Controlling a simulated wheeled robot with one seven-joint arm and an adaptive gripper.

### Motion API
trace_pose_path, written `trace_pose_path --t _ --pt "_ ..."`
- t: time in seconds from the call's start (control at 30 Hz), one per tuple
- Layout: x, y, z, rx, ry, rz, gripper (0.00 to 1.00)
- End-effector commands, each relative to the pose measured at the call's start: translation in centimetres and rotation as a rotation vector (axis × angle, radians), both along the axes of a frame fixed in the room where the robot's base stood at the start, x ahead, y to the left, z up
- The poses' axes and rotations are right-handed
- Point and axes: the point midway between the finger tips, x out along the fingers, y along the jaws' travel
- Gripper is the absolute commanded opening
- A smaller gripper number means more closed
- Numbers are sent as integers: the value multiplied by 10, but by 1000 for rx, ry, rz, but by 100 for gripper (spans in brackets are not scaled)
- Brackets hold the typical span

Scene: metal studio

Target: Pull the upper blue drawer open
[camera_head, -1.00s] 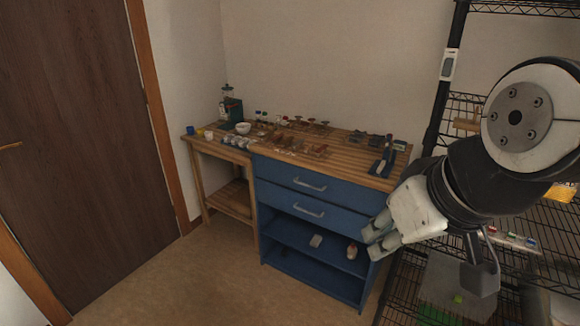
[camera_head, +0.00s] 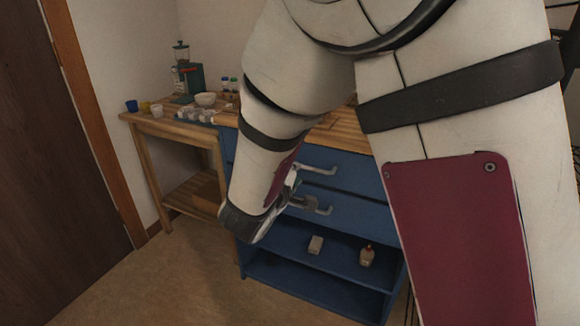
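The blue cabinet has two drawers, one above the other. The upper blue drawer (camera_head: 352,176) looks shut, and its pale bar handle (camera_head: 318,170) shows just right of my arm. The lower drawer (camera_head: 362,217) also looks shut, with its handle (camera_head: 322,209) partly covered by a grey part of my gripper (camera_head: 302,202). My arm crosses in front of the cabinet and hides its left side and most of my gripper. The visible grey part is close to both handles; I cannot tell whether it touches either, or whether the fingers are open.
Below the drawers is an open shelf with two small objects (camera_head: 315,244) (camera_head: 367,256). A brown door is far left. The floor in front is clear.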

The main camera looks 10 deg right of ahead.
Motion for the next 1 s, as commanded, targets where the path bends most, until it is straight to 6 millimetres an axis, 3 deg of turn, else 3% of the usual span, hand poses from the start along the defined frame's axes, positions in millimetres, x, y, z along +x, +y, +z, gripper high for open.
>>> trace_pose_path --t 0.03,0.1,0.37,1.0 --pt "-1 -1 -19 -68 11 -18 18" --pt "-4 -5 -27 -145 21 -44 18" --pt "0 -17 -36 -234 35 -79 18" --pt "88 -81 -59 -231 33 -77 18"
